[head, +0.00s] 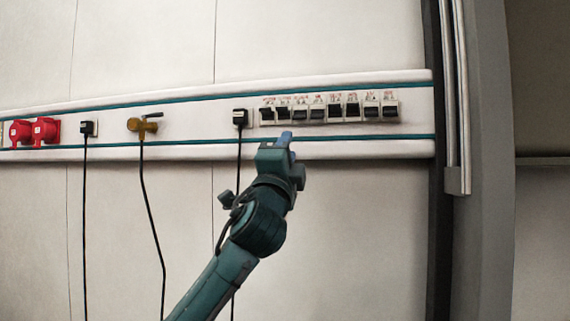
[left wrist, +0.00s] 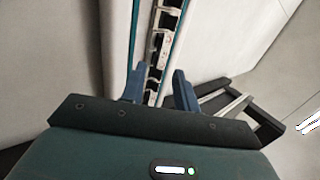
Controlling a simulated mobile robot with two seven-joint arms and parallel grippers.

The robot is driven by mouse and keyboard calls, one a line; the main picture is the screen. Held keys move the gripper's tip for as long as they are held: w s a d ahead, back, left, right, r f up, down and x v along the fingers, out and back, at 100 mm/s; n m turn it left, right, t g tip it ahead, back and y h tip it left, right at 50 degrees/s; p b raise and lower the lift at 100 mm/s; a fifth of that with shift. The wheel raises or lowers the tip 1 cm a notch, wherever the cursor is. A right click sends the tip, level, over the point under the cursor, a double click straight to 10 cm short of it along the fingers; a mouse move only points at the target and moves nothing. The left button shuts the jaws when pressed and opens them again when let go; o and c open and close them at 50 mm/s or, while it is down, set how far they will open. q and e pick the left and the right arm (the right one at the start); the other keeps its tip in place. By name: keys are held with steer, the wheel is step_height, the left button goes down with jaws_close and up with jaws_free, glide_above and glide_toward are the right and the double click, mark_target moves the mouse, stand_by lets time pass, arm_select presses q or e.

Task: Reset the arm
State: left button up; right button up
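My left gripper (head: 286,139) is raised in front of the wall panel, just below the left part of a row of black breaker switches (head: 331,108). In the left wrist view its two blue fingers (left wrist: 158,88) stand apart with nothing between them. Beyond them the switch strip (left wrist: 163,45) runs along the wall rail. I cannot tell from these views whether a fingertip touches the panel. My left arm comes up from the bottom of the head view. My right gripper is in neither view.
A cable hangs behind my left arm. A grey post (head: 485,230) stands at the right.

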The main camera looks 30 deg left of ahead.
arm_select(q)
steer(key=shift+v, duration=0.85)
